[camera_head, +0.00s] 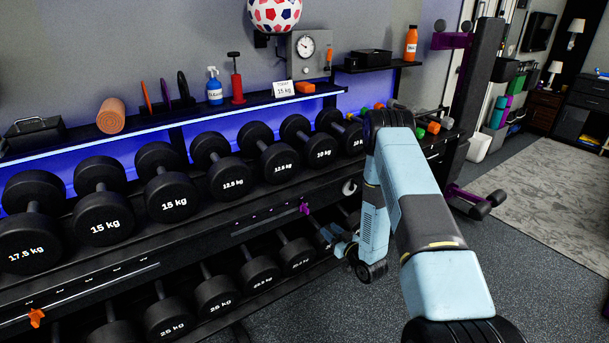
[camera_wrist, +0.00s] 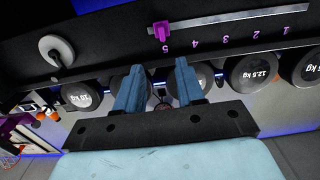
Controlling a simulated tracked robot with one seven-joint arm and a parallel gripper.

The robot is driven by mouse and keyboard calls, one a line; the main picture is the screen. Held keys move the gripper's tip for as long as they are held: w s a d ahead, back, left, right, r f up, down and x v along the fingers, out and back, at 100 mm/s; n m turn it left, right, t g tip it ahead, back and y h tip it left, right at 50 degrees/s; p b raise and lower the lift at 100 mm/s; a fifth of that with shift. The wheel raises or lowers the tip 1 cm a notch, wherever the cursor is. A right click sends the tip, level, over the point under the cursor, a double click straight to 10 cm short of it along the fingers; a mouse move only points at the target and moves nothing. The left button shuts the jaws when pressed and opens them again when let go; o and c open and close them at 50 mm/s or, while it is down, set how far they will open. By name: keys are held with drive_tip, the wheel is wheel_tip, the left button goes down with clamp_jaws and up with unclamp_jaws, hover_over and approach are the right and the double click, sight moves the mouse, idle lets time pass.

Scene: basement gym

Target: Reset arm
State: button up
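My arm (camera_head: 415,200) reaches up from the bottom right, bends at a dark elbow joint and comes down in front of the dumbbell rack (camera_head: 190,262). My gripper shows in the wrist view (camera_wrist: 158,85) with two blue fingers spread apart and nothing held between them. In the head view the gripper end is small and low beside the rack's right part, partly hidden by my arm. The wrist view appears upside down and shows the rack's numbered rail, with a purple clip (camera_wrist: 161,31) and several dumbbells (camera_wrist: 253,72) beyond the fingers.
The upper tier holds several black dumbbells (camera_head: 172,192). The shelf above carries a blue spray bottle (camera_head: 214,88), a red pump (camera_head: 237,82) and an orange roller (camera_head: 110,117). Dark floor (camera_head: 545,280) is clear at the right.

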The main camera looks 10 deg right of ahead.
drive_tip(key=w+d+r+g+h, duration=0.1)
drive_tip(key=w+r+h, duration=0.15)
drive_tip(key=r, duration=0.55)
drive_tip(key=w+d+r+g+h, duration=0.1)
drive_tip(key=w+r, duration=0.3)
drive_tip(key=r, duration=0.4)
drive_tip(key=s+d+r+m+g+h, duration=0.1)
drive_tip(key=s+d+r+h, duration=0.15)
drive_tip(key=r, duration=0.65)
drive_tip(key=s+d+r+m+g+h, duration=0.1)
drive_tip(key=s+r, duration=0.3)
drive_tip(key=r, duration=0.5)
drive_tip(key=s+r+m+g+h, duration=0.2)
drive_tip(key=s+r+g, duration=0.1)
drive_tip(key=s+r, duration=1)
drive_tip(key=s+a+r+m+g, duration=0.1)
drive_tip(key=s+r+g, duration=0.1)
drive_tip(key=s, duration=2.3)
drive_tip(key=shift+s+a+g+y, duration=0.25)
drive_tip(key=shift+g+y, duration=0.15)
drive_tip(key=shift+g, duration=0.3)
